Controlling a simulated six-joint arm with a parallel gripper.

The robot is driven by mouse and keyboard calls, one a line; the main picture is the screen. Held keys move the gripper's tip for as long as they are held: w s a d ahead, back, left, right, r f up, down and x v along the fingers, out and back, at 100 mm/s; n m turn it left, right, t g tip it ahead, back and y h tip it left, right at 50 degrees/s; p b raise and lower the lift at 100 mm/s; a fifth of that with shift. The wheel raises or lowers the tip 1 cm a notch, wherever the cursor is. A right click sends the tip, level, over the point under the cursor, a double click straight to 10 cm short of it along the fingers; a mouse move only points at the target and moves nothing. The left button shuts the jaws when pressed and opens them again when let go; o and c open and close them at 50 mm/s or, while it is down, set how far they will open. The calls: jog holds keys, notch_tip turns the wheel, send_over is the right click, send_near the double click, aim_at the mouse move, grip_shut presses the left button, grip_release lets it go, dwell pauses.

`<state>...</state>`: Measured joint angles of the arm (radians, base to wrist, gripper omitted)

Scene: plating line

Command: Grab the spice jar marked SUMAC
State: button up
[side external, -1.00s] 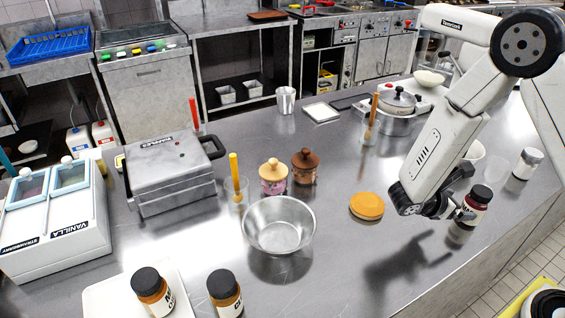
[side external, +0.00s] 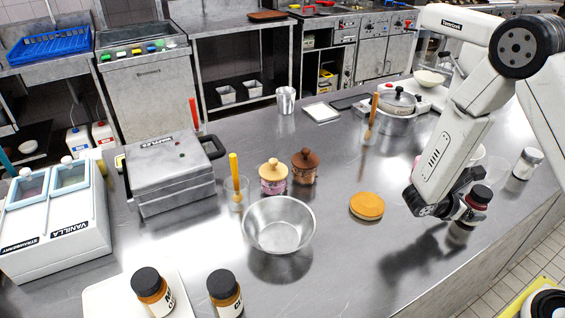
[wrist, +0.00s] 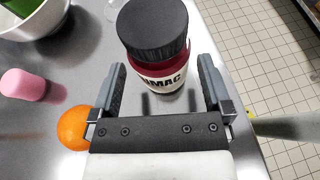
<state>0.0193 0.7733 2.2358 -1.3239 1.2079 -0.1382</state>
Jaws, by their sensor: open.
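The SUMAC jar (wrist: 156,48) stands upright in the wrist view, with a black lid, dark red contents and a white label whose visible letters read "MAC". My gripper (wrist: 161,80) is open, with one finger on each side of the jar's lower part. I see no clear contact between the fingers and the jar. In the side external view the jar (side external: 477,200) stands near the counter's right edge, partly hidden behind my gripper (side external: 462,205).
An orange (wrist: 75,128) and a pink item (wrist: 30,85) lie left of my gripper in the wrist view. A round orange-topped item (side external: 367,206) sits left. Two dark-lidded jars (side external: 152,291) (side external: 225,291) stand at the front left.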

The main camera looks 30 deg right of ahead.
aim_at(475, 205)
jog(key=shift+x, duration=1.75)
jog(key=c, duration=1.3)
jog(key=shift+o, duration=0.2)
jog(key=shift+r, duration=4.95)
